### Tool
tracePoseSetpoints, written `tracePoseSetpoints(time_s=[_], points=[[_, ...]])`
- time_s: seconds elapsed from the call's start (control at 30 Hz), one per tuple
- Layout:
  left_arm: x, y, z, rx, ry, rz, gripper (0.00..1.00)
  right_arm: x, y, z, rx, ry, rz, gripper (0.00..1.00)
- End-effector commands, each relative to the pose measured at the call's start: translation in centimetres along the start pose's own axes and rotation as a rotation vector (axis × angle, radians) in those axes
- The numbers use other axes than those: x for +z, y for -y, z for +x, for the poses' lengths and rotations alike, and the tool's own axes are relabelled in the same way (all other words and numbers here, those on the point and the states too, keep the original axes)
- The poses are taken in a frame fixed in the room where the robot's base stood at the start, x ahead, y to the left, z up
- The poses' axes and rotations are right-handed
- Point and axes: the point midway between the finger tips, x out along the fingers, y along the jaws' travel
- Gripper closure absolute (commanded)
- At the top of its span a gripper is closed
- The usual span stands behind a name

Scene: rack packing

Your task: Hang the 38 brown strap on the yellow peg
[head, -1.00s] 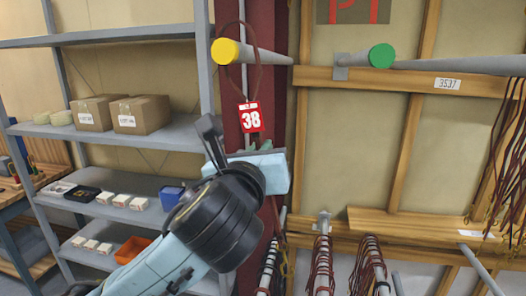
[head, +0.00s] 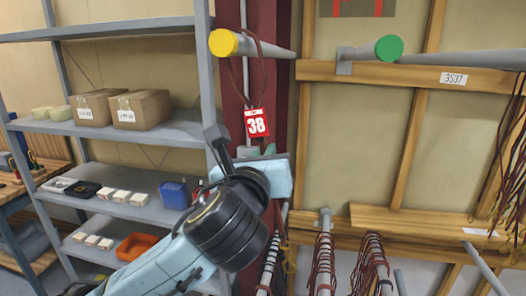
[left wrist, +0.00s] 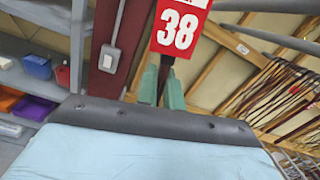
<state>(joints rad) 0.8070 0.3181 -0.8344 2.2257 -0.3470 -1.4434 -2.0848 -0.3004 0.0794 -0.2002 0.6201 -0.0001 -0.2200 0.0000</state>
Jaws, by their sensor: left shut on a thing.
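The brown strap (head: 247,84) with its red tag 38 (head: 257,123) loops over the peg with the yellow end (head: 223,43). Its top appears to lie across the peg just behind the yellow end, with the two sides hanging below. My left gripper (head: 256,151) is below the tag, shut on the strap's lower part. In the left wrist view, the green fingertips (left wrist: 162,88) close on the strap just under the tag (left wrist: 179,27). The loop's top is out of that view. My right gripper is not in view.
A peg with a green end (head: 389,48) is to the right. Several straps hang on lower pegs (head: 325,262) and at the right edge. A grey shelf (head: 110,128) with boxes stands at left, its post close to the yellow peg.

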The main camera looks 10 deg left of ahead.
Motion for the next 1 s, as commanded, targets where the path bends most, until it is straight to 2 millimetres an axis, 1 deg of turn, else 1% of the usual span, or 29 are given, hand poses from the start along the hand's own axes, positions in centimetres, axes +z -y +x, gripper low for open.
tracePoseSetpoints(time_s=[0.47,0.5,0.67,0.7,1.0], points=[[0.05,0.0,0.0,0.0,0.001,-0.001,1.0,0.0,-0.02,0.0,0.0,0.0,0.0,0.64],[0.05,0.0,0.0,0.0,0.001,-0.001,0.89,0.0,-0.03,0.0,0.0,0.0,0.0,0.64],[0.05,0.01,0.0,0.0,0.001,-0.001,0.68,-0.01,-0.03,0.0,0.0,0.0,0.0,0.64],[0.05,0.01,0.0,0.0,0.001,-0.001,0.66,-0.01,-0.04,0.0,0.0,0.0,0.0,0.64],[-0.02,0.06,-0.05,-0.001,-0.001,0.0,0.66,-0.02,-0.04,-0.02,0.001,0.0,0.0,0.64]])
